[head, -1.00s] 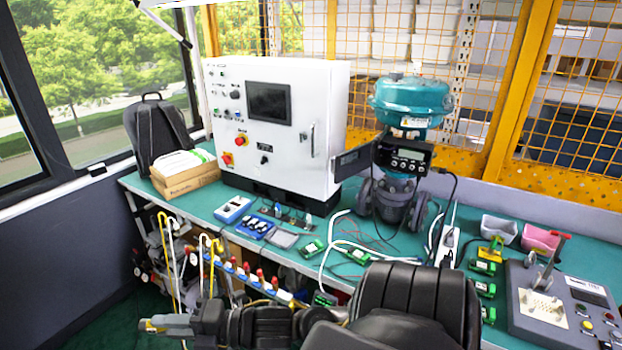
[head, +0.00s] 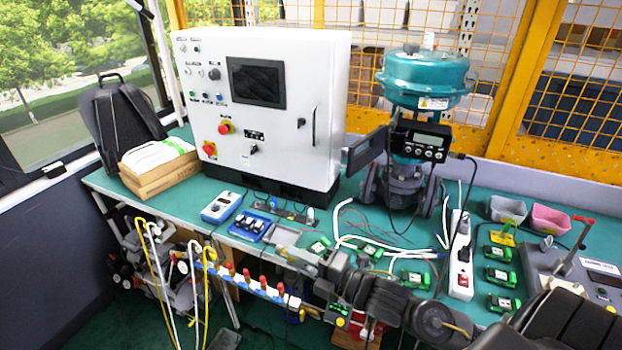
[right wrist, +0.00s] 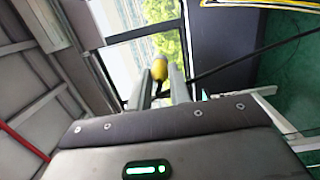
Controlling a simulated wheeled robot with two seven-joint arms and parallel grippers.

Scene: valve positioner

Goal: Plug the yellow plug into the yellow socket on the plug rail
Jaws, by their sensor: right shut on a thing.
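My right arm reaches in from the lower right in the head view. Its gripper (head: 292,256) is over the table's front edge, close above the right part of a rail. In the right wrist view the gripper (right wrist: 161,88) is shut on the yellow plug (right wrist: 160,69), whose rounded yellow end shows between the fingers. I cannot make out the plug in the head view. The rail (head: 245,284), blue and white with several red-topped parts, runs along the table front and may be the plug rail. I cannot pick out its yellow socket. My left gripper is not in view.
Yellow and white hooked tubes (head: 160,262) stand left of the rail. A white control cabinet (head: 290,130) and a teal valve actuator (head: 425,80) stand on the green table. A white power strip (head: 461,262) and several green modules lie to the right.

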